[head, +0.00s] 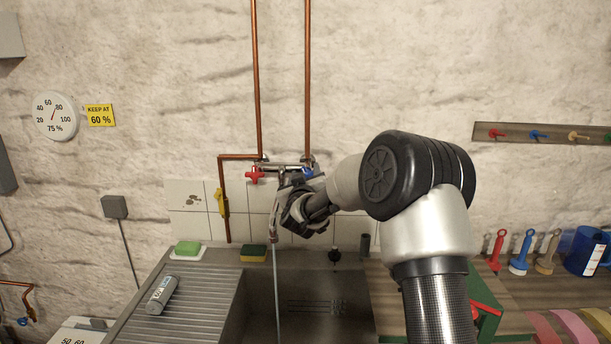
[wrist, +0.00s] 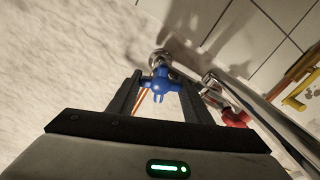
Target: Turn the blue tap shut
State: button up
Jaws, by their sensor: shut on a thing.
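The blue tap (wrist: 158,86) is a small cross-shaped handle on the right side of the wall mixer. In the wrist view it sits between the two fingers of my gripper (wrist: 160,88), which is shut on it. In the head view the blue tap (head: 308,173) shows only partly, just above my gripper (head: 299,212), which hides much of the mixer's right side. The red tap (head: 255,175) is on the left end of the mixer and also shows in the wrist view (wrist: 236,117). A stream of water (head: 276,290) falls from the spout into the sink.
The sink (head: 240,305) and its ribbed drainboard lie below. Copper pipes (head: 307,80) rise above the mixer. A yellow-handled valve (head: 221,201) is to the left.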

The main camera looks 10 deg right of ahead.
jog(key=m+b, duration=0.2)
jog(key=shift+f+b, duration=0.35)
jog(key=shift+b, duration=0.05)
jog(key=shift+m+b, duration=0.6)
jog(key=shift+b, duration=0.05)
jog(key=shift+d+r+m+b, duration=0.1)
jog(key=shift+r+m+b, duration=0.3)
jog(key=shift+m, duration=0.3)
jog(key=o, duration=1.1)
jog(key=shift+c, duration=0.2)
jog(key=shift+s, duration=0.1)
jog(key=s+a+b, duration=0.1)
jog(key=s+a, duration=0.2)
jog(key=s, duration=1.4)
jog(key=shift+a, duration=0.2)
